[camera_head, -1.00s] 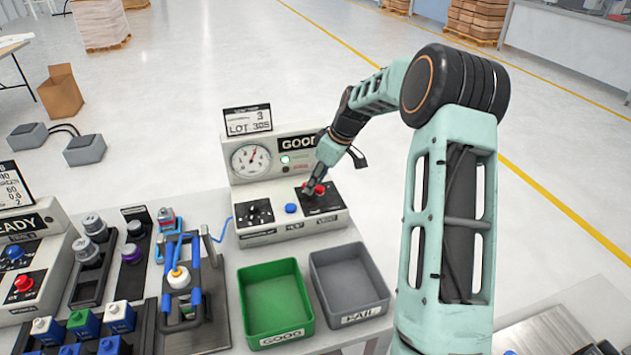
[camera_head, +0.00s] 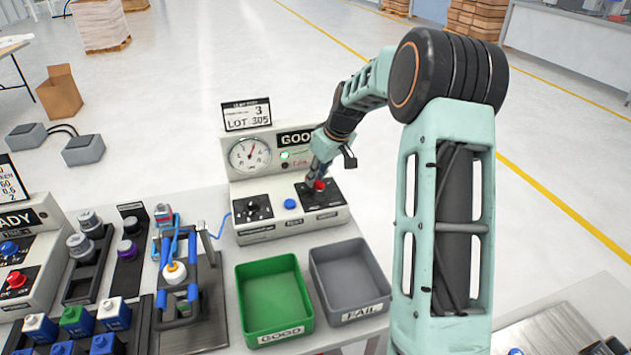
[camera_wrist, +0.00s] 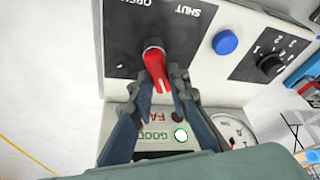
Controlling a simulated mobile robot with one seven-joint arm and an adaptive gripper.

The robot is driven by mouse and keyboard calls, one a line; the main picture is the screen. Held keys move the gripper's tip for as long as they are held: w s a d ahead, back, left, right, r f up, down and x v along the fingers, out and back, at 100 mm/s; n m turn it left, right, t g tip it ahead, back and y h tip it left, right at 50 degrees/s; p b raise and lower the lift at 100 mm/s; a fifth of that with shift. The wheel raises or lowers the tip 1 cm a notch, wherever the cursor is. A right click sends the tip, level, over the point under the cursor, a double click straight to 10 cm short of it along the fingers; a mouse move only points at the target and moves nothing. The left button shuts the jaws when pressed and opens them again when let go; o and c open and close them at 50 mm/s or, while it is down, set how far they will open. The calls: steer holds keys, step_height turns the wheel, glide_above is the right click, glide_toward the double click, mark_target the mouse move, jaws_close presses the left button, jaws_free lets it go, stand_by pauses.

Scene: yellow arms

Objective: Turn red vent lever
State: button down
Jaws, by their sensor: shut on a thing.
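The red vent lever (camera_head: 320,184) stands on a black plate at the right of the test station's sloping front. In the wrist view the red lever (camera_wrist: 158,70) sits on a dark round hub between the words OPEN and SHUT, and its handle points down toward the GOOD/FAIL lamp panel. My gripper (camera_wrist: 157,84) is shut on the lever, one finger on each side of the handle. In the head view my gripper (camera_head: 314,174) comes down from behind the lever and hides part of it.
The station also has a blue button (camera_head: 290,204), a black knob (camera_head: 251,207) and a pressure gauge (camera_head: 250,154). A green GOOD bin (camera_head: 306,292) and a grey FAIL bin (camera_head: 384,284) stand in front. A clamp fixture (camera_head: 193,290) is at the left.

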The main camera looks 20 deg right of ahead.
steer(key=m+h+b, duration=0.1)
steer(key=m, duration=0.2)
steer(key=shift+w+d+m+t, duration=0.1)
steer(key=shift+m+t, duration=0.3)
steer(key=m+h, duration=0.1)
steer(key=m, duration=0.2)
steer(key=shift+d+m+h+b, duration=0.2)
steer(key=shift+m+h+b, duration=0.1)
steer(key=shift+h+b, duration=0.1)
steer(key=m, duration=0.1)
steer(key=m+h, duration=0.1)
steer(key=m, duration=0.2)
steer(key=shift+d+g+h, duration=0.3)
steer(key=shift+d+m+g+h, duration=0.15)
steer(key=shift+m+g+h, duration=0.25)
steer(key=shift+m, duration=1)
steer(key=shift+s+m, duration=0.2)
steer(key=shift+m, duration=0.1)
steer(key=c, duration=1.8)
jaws_free()
steer(key=shift+c, duration=0.2)
